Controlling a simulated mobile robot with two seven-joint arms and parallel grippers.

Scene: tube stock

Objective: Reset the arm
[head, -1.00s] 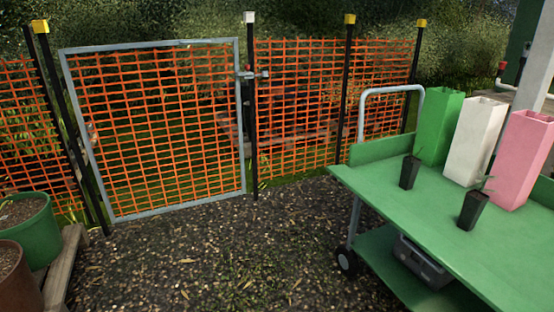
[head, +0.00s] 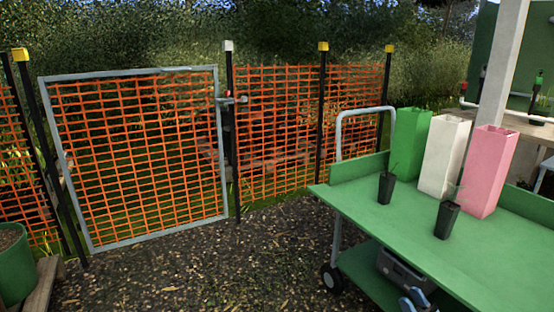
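My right gripper (head: 415,300) shows only as a small blue and dark piece at the bottom edge of the head view, in front of the green cart (head: 345,198). Most of it is cut off by the frame, so I cannot tell whether its fingers are apart or hold anything. My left gripper is not in view.
On the cart stand two black pots (head: 386,188) (head: 447,219) and tall green (head: 410,145), white (head: 444,157) and pink (head: 487,172) containers. A grey box (head: 398,271) sits on its lower shelf. A metal-framed gate (head: 140,150) with orange mesh stands left. The gravel (head: 200,265) between is clear.

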